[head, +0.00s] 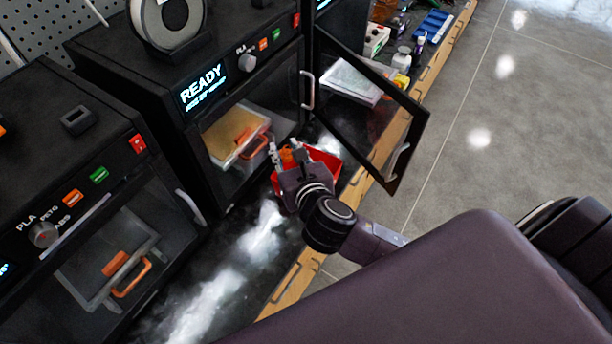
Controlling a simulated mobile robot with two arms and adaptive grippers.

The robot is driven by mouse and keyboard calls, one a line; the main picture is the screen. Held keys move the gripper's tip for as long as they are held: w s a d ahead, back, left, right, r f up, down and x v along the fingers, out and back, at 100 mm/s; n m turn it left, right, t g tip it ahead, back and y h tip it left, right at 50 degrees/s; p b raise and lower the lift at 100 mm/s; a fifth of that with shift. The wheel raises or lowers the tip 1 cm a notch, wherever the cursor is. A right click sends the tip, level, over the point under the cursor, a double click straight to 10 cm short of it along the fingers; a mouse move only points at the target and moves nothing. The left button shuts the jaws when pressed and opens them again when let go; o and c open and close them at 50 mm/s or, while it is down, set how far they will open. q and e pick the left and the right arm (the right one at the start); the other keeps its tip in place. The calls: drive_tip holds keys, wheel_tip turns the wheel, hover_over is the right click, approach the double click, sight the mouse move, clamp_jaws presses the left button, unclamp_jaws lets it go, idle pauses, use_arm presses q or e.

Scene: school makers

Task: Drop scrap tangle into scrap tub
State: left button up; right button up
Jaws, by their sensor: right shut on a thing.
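My right gripper (285,150) is over the left part of the red scrap tub (327,160). It is shut on a small orange thing, which looks like the scrap tangle (287,154) and shows between its fingers. The tub stands on the dark bench top in front of the middle printer. My gripper and wrist hide much of the tub, so its inside and the gap between the tangle and the tub's floor cannot be told. My left gripper is not in view.
The middle printer (190,75) reads READY. Its glass door (372,120) stands open to the right of the tub, over the bench. Another printer (70,200) is at the left, with an orange handle inside. Small bottles and a blue tray (432,24) lie farther back.

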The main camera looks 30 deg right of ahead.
drive_tip(key=w+d+f+n+y+b, duration=0.2)
drive_tip(key=d+f, duration=0.5)
drive_tip(key=f, duration=0.4)
drive_tip(key=shift+w+d+f+n+y, duration=0.2)
drive_tip(key=shift+d+n+y, duration=0.25)
drive_tip(key=shift+y, duration=0.45)
drive_tip(key=shift+r, duration=0.1)
drive_tip(key=o, duration=0.8)
drive_tip(key=v, duration=1.2)
